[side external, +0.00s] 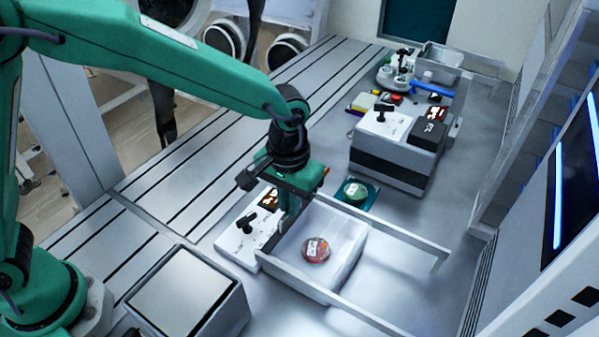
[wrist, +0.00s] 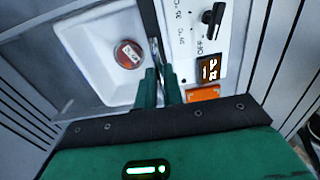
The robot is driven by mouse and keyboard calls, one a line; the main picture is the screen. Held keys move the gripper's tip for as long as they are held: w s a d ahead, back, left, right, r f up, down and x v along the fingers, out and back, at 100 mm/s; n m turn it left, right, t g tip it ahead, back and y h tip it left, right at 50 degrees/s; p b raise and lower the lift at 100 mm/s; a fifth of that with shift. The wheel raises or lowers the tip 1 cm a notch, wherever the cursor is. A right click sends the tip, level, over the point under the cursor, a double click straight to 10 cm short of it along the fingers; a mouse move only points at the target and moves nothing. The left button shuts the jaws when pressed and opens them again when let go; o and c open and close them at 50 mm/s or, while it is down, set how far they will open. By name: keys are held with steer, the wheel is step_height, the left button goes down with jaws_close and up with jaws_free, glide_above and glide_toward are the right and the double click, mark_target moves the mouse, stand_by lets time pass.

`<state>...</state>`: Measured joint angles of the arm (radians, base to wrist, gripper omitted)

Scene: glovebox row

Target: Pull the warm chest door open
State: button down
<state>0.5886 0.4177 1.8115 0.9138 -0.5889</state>
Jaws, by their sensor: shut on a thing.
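The warm chest (side external: 345,275) is a low white box with an open basin at the front of the bench. Its white control panel (side external: 240,243), with a black knob and a small lit display, adjoins the basin; the panel also shows in the wrist view (wrist: 190,55), the knob at OFF. A round red-topped container (side external: 316,250) lies in the basin, also seen in the wrist view (wrist: 128,54). My gripper (side external: 287,226) points down at the basin's panel-side edge. Its green fingers (wrist: 160,82) are shut on a thin grey part, seemingly the door handle, mostly hidden between them.
Pale rails (side external: 400,238) run right from the chest. A grey box (side external: 185,290) stands front left. A shelf wall bounds the right. Bare bench lies right of the chest.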

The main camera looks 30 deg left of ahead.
glide_above(349, 251)
steer(key=shift+d, duration=0.1)
stand_by(0.3)
steer(key=c, duration=1.5)
jaws_free()
steer(key=shift+c, duration=0.2)
steer(key=shift+r, duration=0.15)
step_height(349, 251, up, 8)
